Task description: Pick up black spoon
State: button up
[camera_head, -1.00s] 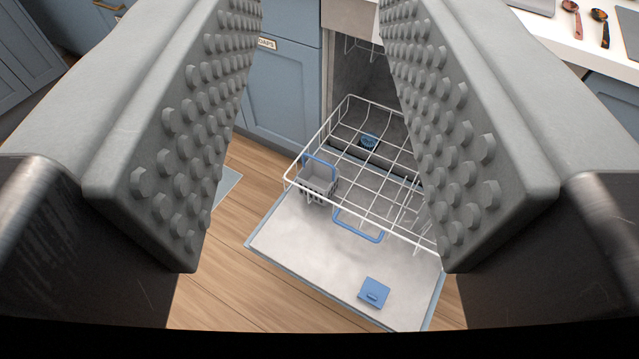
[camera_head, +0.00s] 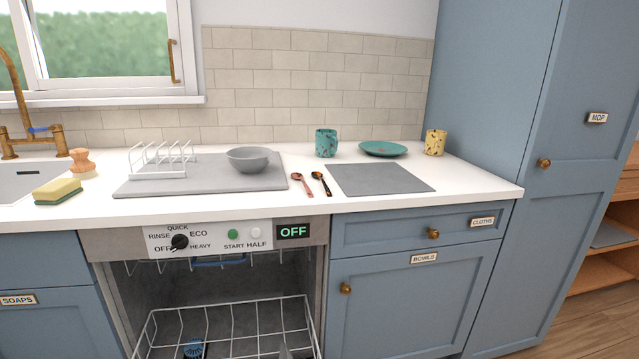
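The black spoon (camera_head: 321,183) lies on the white counter, between a red spoon (camera_head: 302,184) on its left and a grey mat (camera_head: 380,179) on its right. Its bowl end points to the back and its handle comes forward toward the counter's front edge. The two spoons lie side by side, apart from each other. My gripper does not show in the present view, so its opening and its distance from the spoon cannot be seen.
Left of the spoons, a drying mat (camera_head: 215,186) bears a white rack (camera_head: 160,160) and a grey bowl (camera_head: 249,159). Teal cup (camera_head: 326,143), teal plate (camera_head: 383,148) and yellow cup (camera_head: 435,143) stand behind. Below, the dishwasher is open with its wire basket (camera_head: 230,325) showing.

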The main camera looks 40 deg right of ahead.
aim_at(318, 174)
jog(key=l, duration=0.25)
jog(key=k+l, duration=0.15)
jog(key=l, duration=0.9)
jog(key=l+u, duration=0.15)
jog(key=l, duration=0.75)
jog(key=i+l, duration=0.3)
jog(key=l, duration=0.15)
jog(key=i+l, duration=0.3)
jog(key=l, duration=0.2)
